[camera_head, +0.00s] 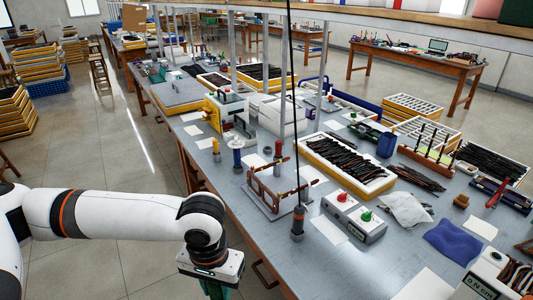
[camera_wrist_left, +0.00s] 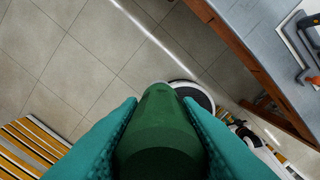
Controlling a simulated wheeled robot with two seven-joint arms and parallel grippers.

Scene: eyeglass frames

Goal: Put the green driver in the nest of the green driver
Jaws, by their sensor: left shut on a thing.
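My left gripper (camera_wrist_left: 160,130) has teal fingers and is shut on the green driver. The green driver (camera_wrist_left: 158,128) shows its dark green, rounded body between the fingers in the left wrist view. In the head view my left gripper (camera_head: 217,291) is at the bottom edge, in front of the workbench and beside its near edge; only part of it shows, and the driver cannot be told apart there. I cannot tell which thing is the nest of the green driver. My right gripper is in neither view.
The grey workbench (camera_head: 240,187) holds standing tools with yellow (camera_head: 216,146), blue (camera_head: 237,157) and red handles, a brown frame fixture (camera_head: 272,186), a box with red and green knobs (camera_head: 354,216) and a tray of dark frames (camera_head: 345,163). A dark tool (camera_head: 298,222) hangs on a cable.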

